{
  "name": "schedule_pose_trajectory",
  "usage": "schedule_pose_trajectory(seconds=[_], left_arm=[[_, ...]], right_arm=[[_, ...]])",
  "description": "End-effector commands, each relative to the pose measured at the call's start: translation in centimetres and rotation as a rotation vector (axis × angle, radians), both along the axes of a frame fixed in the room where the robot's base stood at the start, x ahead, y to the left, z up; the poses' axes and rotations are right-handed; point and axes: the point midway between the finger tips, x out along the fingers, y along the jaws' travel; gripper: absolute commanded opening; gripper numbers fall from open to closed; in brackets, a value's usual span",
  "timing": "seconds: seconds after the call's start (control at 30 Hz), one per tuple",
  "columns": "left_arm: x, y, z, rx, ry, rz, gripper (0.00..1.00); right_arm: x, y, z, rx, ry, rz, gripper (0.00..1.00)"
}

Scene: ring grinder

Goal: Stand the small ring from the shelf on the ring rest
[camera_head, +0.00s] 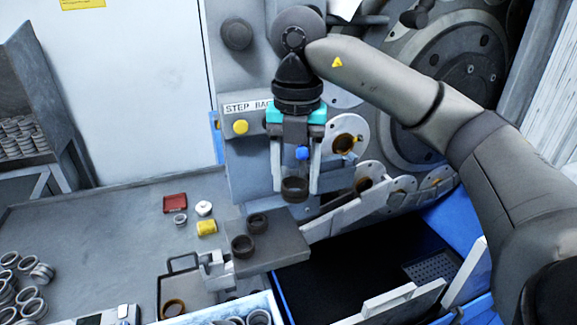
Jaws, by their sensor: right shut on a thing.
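My right gripper (295,187) points down in front of the machine, its two pale fingers on either side of a small dark ring (295,196). It is shut on this ring and holds it above and behind a grey block. I cannot tell which fixture is the ring rest. The grey block (285,255) carries two dark rings, one at its back (257,223) and one at its front left (242,246). A grey shelf (50,125) at the far left holds several stacked rings (22,138). My left gripper is out of view.
The machine (236,75) with a large round plate stands behind. A red tray (175,203), a yellow piece (207,228) and a white round piece (204,208) lie on the grey table (100,225). Several loose rings (30,290) lie at the lower left. A dark open bay (350,265) lies right of the block.

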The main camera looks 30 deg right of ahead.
Motion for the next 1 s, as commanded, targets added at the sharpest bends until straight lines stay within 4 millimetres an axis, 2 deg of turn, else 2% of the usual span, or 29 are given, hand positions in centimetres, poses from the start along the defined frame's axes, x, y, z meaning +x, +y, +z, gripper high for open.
schedule_pose_trajectory(seconds=[0.5,0.67,1.0], left_arm=[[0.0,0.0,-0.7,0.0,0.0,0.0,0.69],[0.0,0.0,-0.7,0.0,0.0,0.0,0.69],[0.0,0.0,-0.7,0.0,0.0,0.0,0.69]], right_arm=[[-5.9,1.4,-0.1,-0.001,0.001,0.001,0.0],[-6.6,1.5,-0.1,-0.001,0.002,-0.001,0.0],[-6.6,1.6,0.0,0.0,0.001,0.0,0.0]])
